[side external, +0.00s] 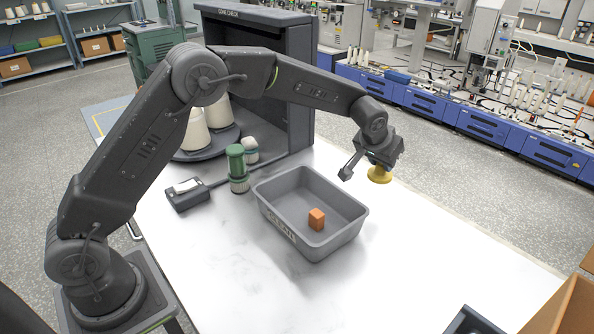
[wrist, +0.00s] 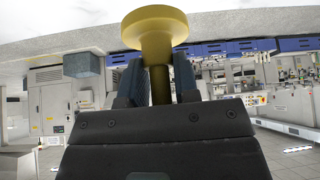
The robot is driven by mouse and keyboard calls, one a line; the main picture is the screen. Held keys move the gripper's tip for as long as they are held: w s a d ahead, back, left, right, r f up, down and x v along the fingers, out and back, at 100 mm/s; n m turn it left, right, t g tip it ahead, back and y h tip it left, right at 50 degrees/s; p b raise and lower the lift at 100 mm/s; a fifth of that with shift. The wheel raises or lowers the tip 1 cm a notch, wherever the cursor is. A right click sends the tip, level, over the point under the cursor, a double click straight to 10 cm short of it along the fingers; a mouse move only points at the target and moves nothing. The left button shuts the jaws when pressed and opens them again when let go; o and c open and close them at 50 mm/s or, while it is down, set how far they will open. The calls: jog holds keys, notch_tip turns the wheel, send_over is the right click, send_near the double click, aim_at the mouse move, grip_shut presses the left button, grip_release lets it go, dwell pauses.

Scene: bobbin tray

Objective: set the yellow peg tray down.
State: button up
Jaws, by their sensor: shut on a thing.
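The yellow peg tray (side external: 380,175) is a round disc with a short stem. It shows below my gripper (side external: 381,163) near the far edge of the white table, right of the grey bin. In the wrist view the yellow peg tray (wrist: 154,27) has its disc beyond the fingertips. Its stem runs down between the two fingers of my gripper (wrist: 157,80), which are shut on it. I cannot tell whether the disc touches the table.
A grey bin (side external: 274,221) with an orange block (side external: 316,219) stands mid-table. A green-topped spool (side external: 237,168), a small scale (side external: 187,194) and a dark cabinet (side external: 300,97) stand to its left and behind. The white table (side external: 430,235) is clear right of the bin.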

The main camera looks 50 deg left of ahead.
jog(key=s+a+m+h, duration=0.15)
jog(key=s+a, duration=0.35)
jog(key=a, duration=0.7)
jog(key=s+a+m+g+h, duration=0.1)
jog(key=s+a+m, duration=0.3)
jog(key=a, duration=0.7)
jog(key=s+a+m+h, duration=0.2)
jog(key=s+a, duration=0.4)
jog(key=a, duration=0.6)
jog(key=shift+y, duration=0.25)
jog(key=w+d+f, duration=0.4)
jog(key=w+d, duration=0.1)
jog(key=w+d+f, duration=0.2)
jog(key=w, duration=0.1)
jog(key=shift+w+d, duration=0.25)
jog(key=shift+f, duration=2)
jog(key=o, duration=0.9)
jog(key=shift+f, duration=0.1)
